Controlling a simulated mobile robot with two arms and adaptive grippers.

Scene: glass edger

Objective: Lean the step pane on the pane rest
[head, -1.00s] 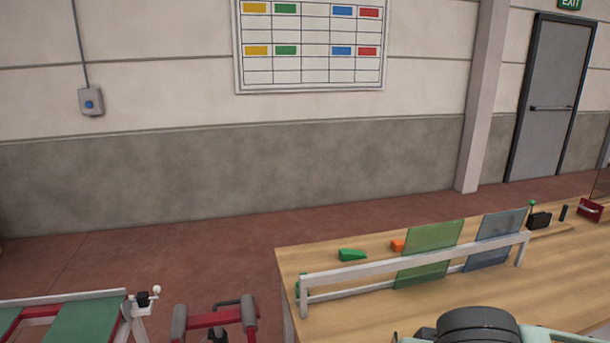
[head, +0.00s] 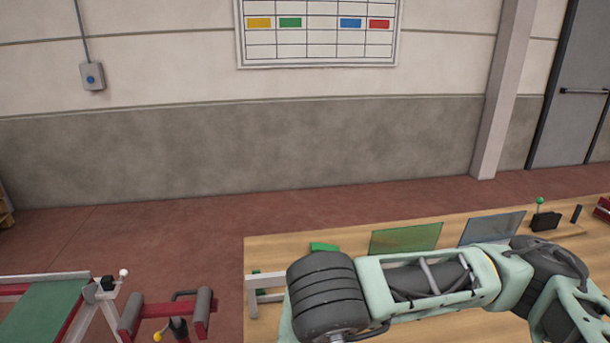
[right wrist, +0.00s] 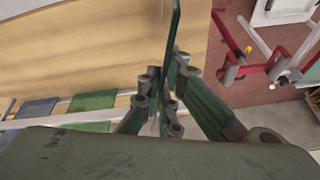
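In the right wrist view my right gripper (right wrist: 168,72) is closed around a thin dark-green pane (right wrist: 175,25), seen edge-on; it looks to be the step pane. In the head view that gripper and pane are hidden or out of frame. The pane rest, a white rail frame (head: 266,281), stands on the wooden bench; my right arm covers most of it. A green pane (head: 406,238) and a blue pane (head: 492,228) lean there, their lower parts hidden. Both also show at the left of the right wrist view. My left gripper is not in view.
A green wedge (head: 323,247) lies on the bench (head: 285,248) behind the rest. A black box with a green knob (head: 545,220) stands at the right. A red stand with grey rollers (head: 165,312) and a green-topped table (head: 45,312) stand left of the bench.

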